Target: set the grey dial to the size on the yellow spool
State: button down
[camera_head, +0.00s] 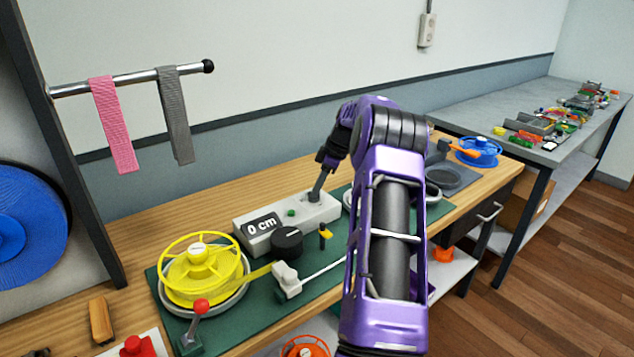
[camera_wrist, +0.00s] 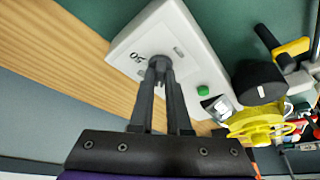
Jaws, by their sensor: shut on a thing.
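The yellow spool (camera_head: 177,279) sits on a round holder at the left of the green board in the head view. Its hub carries a small white label (camera_head: 197,248), too small to read. It also shows at the right in the wrist view (camera_wrist: 262,122). A white box (camera_head: 247,213) stands behind it, with a display (camera_head: 262,224) reading "0 cm" and a green button (camera_head: 291,212). My gripper (camera_head: 316,195) points down at the box's right part. In the wrist view my gripper (camera_wrist: 160,72) is shut on the small grey dial (camera_wrist: 158,61); upside-down digits are printed beside it.
A black knob (camera_head: 287,240) sits in front of the box, near a yellow-topped lever (camera_head: 325,236) and a white clamp (camera_head: 286,279). A red-knobbed lever (camera_head: 201,307) stands at front left. Pink (camera_head: 114,125) and grey (camera_head: 175,115) straps hang from a rail above.

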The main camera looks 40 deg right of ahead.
jog(key=shift+w+d+n+g+y+p, duration=0.1)
jog(key=shift+n+g+y+p, duration=0.3)
jog(key=shift+n+p, duration=0.9)
jog(key=shift+n, duration=0.4)
jog(key=c, duration=0.9)
grip_release()
jog(key=shift+r, duration=0.15)
